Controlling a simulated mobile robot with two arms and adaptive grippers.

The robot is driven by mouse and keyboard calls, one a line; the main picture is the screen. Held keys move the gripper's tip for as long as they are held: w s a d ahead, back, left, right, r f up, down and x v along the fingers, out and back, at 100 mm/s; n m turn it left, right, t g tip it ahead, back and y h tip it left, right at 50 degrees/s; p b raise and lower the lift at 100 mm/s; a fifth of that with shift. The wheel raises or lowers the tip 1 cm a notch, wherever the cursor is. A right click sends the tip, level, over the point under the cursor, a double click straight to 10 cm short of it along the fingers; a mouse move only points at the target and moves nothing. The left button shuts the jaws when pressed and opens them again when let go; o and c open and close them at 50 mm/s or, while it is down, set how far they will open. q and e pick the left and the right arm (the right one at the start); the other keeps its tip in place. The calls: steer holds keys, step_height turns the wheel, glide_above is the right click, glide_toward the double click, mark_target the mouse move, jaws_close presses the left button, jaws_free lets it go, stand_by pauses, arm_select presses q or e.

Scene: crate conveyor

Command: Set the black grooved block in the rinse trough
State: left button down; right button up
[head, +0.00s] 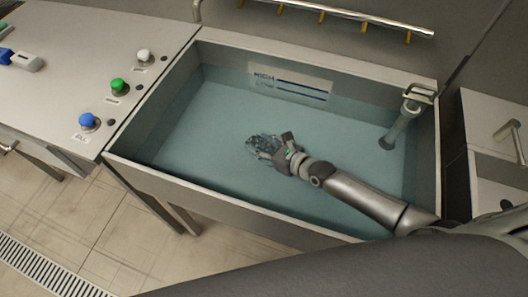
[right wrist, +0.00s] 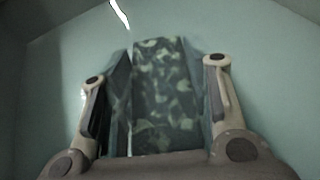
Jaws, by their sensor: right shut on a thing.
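The rinse trough (head: 190,196) is a grey metal basin holding clear bluish water. My right gripper (head: 262,144) reaches into it from the lower right, its fingers around the middle of the basin at or under the water. In the right wrist view my right gripper (right wrist: 155,95) is shut on a dark block (right wrist: 168,95) that lies between its two fingers, with light rippling patches over it. Its grooves cannot be made out. In the head view the block is mostly hidden by the fingers and water. My left gripper is not in view.
A standing pipe (head: 398,126) rises in the trough's right corner. A level label (head: 290,84) is on the back wall. Left is a counter with blue (head: 88,121), green (head: 119,86) and white (head: 144,56) knobs. Open water surrounds the gripper.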

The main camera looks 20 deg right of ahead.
step_height(320, 180, down, 3)
steer(key=shift+w+r, duration=0.1)
steer(key=shift+r, duration=0.05)
steer(key=shift+f+b, duration=0.2)
steer(key=shift+b, duration=0.2)
steer(key=o, duration=1.2)
steer(key=shift+o, duration=0.2)
steer(key=shift+r, duration=0.1)
